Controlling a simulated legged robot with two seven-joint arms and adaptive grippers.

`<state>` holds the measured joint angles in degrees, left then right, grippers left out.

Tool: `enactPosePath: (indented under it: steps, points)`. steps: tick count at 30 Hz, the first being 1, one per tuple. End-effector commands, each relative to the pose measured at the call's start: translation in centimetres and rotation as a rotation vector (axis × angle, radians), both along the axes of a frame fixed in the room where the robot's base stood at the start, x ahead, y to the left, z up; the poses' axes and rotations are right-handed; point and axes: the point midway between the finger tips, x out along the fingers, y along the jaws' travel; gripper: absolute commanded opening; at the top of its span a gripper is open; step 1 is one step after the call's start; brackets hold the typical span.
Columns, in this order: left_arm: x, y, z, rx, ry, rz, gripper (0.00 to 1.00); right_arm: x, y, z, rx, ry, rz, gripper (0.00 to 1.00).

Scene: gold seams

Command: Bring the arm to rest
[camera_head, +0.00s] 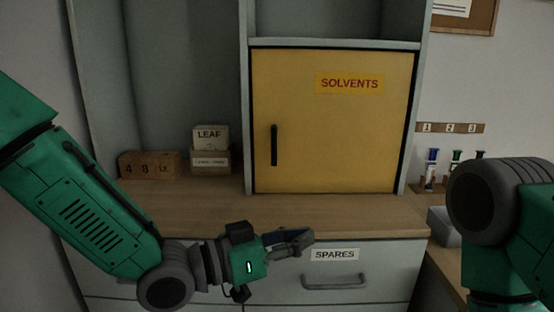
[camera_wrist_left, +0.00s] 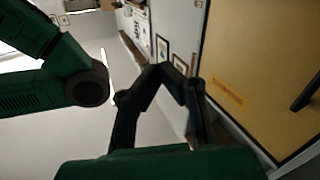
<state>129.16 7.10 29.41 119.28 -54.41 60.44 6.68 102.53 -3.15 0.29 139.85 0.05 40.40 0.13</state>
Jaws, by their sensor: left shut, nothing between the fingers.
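My left arm comes in from the left in the head view. Its gripper (camera_head: 301,241) is in front of the wooden counter's front edge, just above and left of the SPARES label. The fingers are shut with nothing between them. The left wrist view shows the same fingers (camera_wrist_left: 165,72) meeting at their tips, with the yellow door beyond to the right. Part of my right arm shows at the right edge of the head view; its gripper is out of frame.
A yellow SOLVENTS door (camera_head: 340,135) is closed above the counter (camera_head: 330,213). The SPARES drawer (camera_head: 380,262) is shut. Small bottles (camera_head: 431,170) stand under a 1-2-3 strip at right.

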Motion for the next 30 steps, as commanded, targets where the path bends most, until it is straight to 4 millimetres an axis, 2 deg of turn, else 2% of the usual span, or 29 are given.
enactPosePath:
  steps: [1, 5, 6, 8, 9, 12, 14, 15, 18, 21, 24, 27, 30]
  points:
    - [-0.1, 0.6, -2.4, 0.033, 0.055, 0.027, 0.00, 0.0, 0.0, 0.0, 0.000, 0.000, 0.000, 0.00]
    - [-0.7, 3.2, -9.4, 0.140, 0.218, 0.121, 0.00, 0.0, 0.0, 0.0, 0.000, 0.000, 0.000, 0.00]
    - [-1.2, 4.5, -12.1, 0.184, 0.280, 0.159, 0.00, 0.0, 0.0, 0.0, 0.000, 0.000, 0.000, 0.00]
    - [-2.4, 6.5, -16.1, 0.255, 0.377, 0.217, 0.00, 0.0, 0.0, 0.0, 0.000, 0.000, 0.000, 0.00]
    - [-3.3, 8.1, -18.6, 0.303, 0.441, 0.254, 0.00, 0.0, 0.0, 0.0, 0.000, 0.000, -0.001, 0.00]
    - [-6.4, 12.1, -24.5, 0.430, 0.597, 0.345, 0.00, 0.0, 0.0, 0.0, 0.000, 0.000, -0.001, 0.00]
    - [-8.7, 14.7, -27.6, 0.509, 0.689, 0.399, 0.00, 0.0, 0.0, 0.0, 0.000, 0.000, -0.001, 0.00]
    - [-10.4, 16.5, -29.5, 0.563, 0.750, 0.436, 0.00, 0.0, 0.0, 0.0, 0.000, 0.000, -0.001, 0.00]
    - [-15.0, 21.2, -33.3, 0.699, 0.895, 0.525, 0.00, 0.0, 0.0, 0.0, 0.000, 0.000, -0.001, 0.00]
    - [-19.5, 25.3, -35.7, 0.827, 1.019, 0.604, 0.00, 0.0, 0.0, 0.0, 0.000, 0.000, -0.001, 0.00]
    - [-23.2, 28.6, -36.8, 0.927, 1.113, 0.669, 0.00, 0.0, 0.0, 0.0, 0.000, 0.000, 0.000, 0.00]
    - [-25.6, 30.7, -37.2, 0.993, 1.169, 0.713, 0.00, 0.0, 0.0, 0.0, 0.000, 0.000, 0.000, 0.00]
    - [-26.8, 31.8, -37.3, 1.025, 1.198, 0.734, 0.00, 0.0, 0.0, 0.0, 0.000, 0.000, 0.000, 0.00]
